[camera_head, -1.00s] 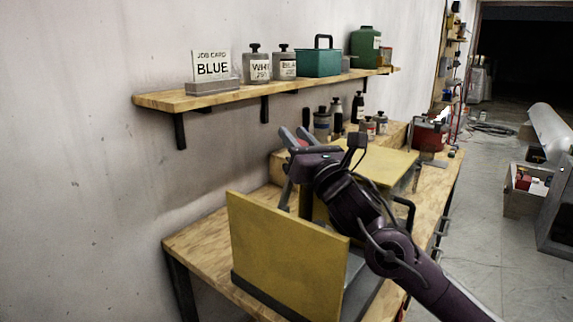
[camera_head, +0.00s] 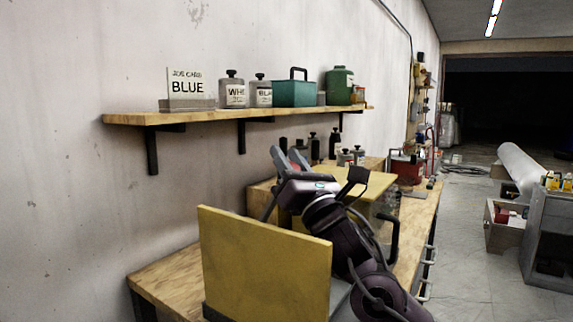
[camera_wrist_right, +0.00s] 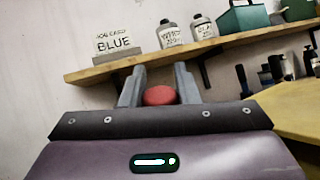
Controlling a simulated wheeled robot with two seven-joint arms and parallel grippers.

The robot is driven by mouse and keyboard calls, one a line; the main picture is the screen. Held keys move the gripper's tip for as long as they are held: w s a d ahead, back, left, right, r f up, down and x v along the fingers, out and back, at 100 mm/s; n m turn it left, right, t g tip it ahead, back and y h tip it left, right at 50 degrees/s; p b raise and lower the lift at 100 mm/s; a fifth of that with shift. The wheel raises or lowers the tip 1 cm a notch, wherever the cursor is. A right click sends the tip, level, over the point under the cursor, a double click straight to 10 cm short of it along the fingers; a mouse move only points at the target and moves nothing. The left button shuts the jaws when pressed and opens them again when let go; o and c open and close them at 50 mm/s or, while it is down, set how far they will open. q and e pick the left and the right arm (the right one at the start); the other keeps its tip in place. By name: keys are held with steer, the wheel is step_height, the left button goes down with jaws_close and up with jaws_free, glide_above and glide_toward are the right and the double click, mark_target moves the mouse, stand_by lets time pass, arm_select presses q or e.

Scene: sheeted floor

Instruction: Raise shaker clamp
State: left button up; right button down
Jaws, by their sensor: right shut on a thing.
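The shaker shows in the head view as a machine with a yellow upright panel (camera_head: 265,262) at the front and a yellow top (camera_head: 365,184) behind it, standing on the wooden bench. My right gripper (camera_head: 288,160) is above and behind the front panel, its fingers pointing up and toward the wall. In the right wrist view its two grey fingers are shut on a round red part (camera_wrist_right: 160,95), which looks like a knob. The clamp itself is largely hidden behind the panel and my right arm. My left gripper is not in view.
A wall shelf (camera_head: 215,115) above holds a job card (camera_head: 187,87) reading BLUE, labelled grey canisters (camera_head: 232,92), a teal box (camera_head: 294,93) and a green can (camera_head: 339,87). Several small bottles (camera_head: 333,143) stand behind the shaker.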

stand_by(0.3)
steer(key=c, duration=1.1)
jaws_free()
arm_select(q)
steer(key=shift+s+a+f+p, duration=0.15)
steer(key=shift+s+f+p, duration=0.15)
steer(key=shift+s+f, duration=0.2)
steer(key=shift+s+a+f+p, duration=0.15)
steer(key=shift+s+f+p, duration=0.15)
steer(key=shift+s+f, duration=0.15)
arm_select(e)
step_height(320, 180, up, 20)
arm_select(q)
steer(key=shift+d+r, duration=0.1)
